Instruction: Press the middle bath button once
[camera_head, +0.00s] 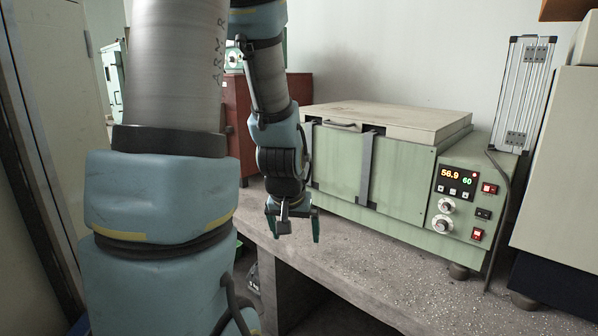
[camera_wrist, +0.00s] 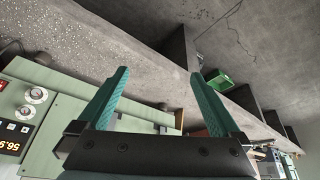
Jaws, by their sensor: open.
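The bath (camera_head: 380,183) is a pale green box with a cream lid, standing on the bench. Its front control panel (camera_head: 460,222) has a lit display (camera_head: 457,178) reading 56.9 and 60. A row of small buttons (camera_head: 453,192) sits under the display, with two knobs below. Red and black switches (camera_head: 483,213) run down the panel's right side. My gripper (camera_head: 294,228) hangs open and empty by the bench's front edge, left of the panel and apart from the bath. In the wrist view, my gripper (camera_wrist: 159,73) has spread teal fingers; the display (camera_wrist: 10,147) is partly cut off.
The speckled concrete bench (camera_head: 385,275) is clear in front of the bath. A metal case (camera_head: 523,92) with a hanging cable stands behind right, and a large pale cabinet (camera_head: 560,170) is at the right. A red-brown cabinet (camera_head: 238,115) stands at the left. A green bin (camera_wrist: 218,80) sits below the bench.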

